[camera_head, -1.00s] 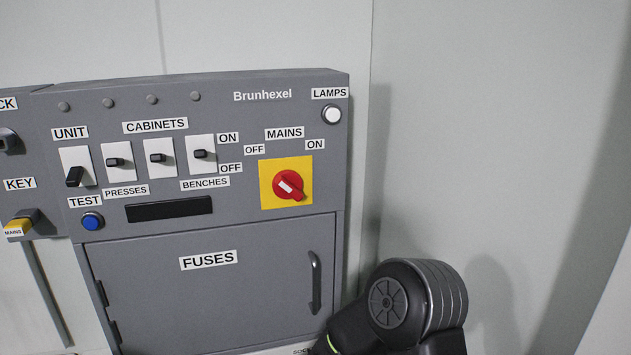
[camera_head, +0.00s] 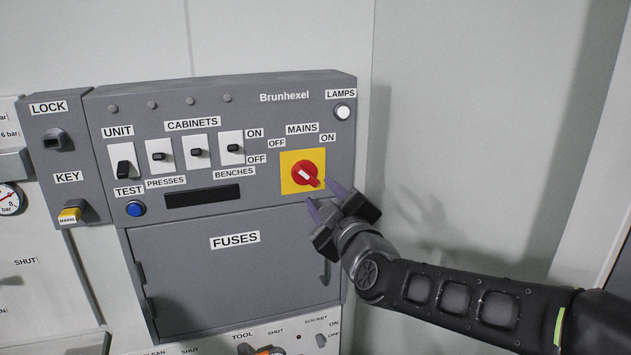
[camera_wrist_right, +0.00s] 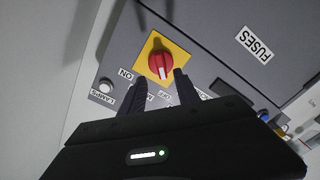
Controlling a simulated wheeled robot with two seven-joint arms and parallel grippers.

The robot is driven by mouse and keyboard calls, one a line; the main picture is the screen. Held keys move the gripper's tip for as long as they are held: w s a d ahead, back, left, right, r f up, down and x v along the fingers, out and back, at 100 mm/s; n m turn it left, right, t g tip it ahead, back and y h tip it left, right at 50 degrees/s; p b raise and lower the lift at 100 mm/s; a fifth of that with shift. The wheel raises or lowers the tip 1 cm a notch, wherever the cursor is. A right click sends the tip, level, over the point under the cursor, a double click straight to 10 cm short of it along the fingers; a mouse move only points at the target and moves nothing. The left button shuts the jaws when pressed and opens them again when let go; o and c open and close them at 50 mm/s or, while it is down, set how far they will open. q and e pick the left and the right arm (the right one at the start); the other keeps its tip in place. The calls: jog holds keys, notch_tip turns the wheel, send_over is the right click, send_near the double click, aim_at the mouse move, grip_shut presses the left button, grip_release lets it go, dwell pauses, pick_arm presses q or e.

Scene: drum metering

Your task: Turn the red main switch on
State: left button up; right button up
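The red main switch (camera_head: 305,174) sits on a yellow plate (camera_head: 288,184) under the MAINS label on the grey panel. Its white mark points up and left, toward the OFF label (camera_head: 277,143). The ON label (camera_head: 328,138) is to the upper right. My right gripper (camera_head: 325,199) is open and empty, just below and right of the switch in the head view, apart from it. In the right wrist view the switch (camera_wrist_right: 160,64) shows just beyond my two spread fingertips (camera_wrist_right: 159,83), unobstructed. My left gripper is not in view.
The LAMPS button (camera_head: 343,112) is above and right of the switch. Cabinet switches (camera_head: 197,151) lie to its left. The FUSES door (camera_head: 236,275) is below, its handle partly behind my right gripper. A bare wall (camera_head: 450,120) stands at the right.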

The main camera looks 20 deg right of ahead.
aim_at(309, 179)
jog(key=shift+w+a+p, duration=0.15)
jog(key=shift+w+p, duration=0.45)
jog(key=shift+w, duration=1.1)
jog(key=shift+w+a+p, duration=0.15)
jog(key=shift+w+p, duration=0.4)
jog(key=shift+w, duration=1.7)
grip_shut()
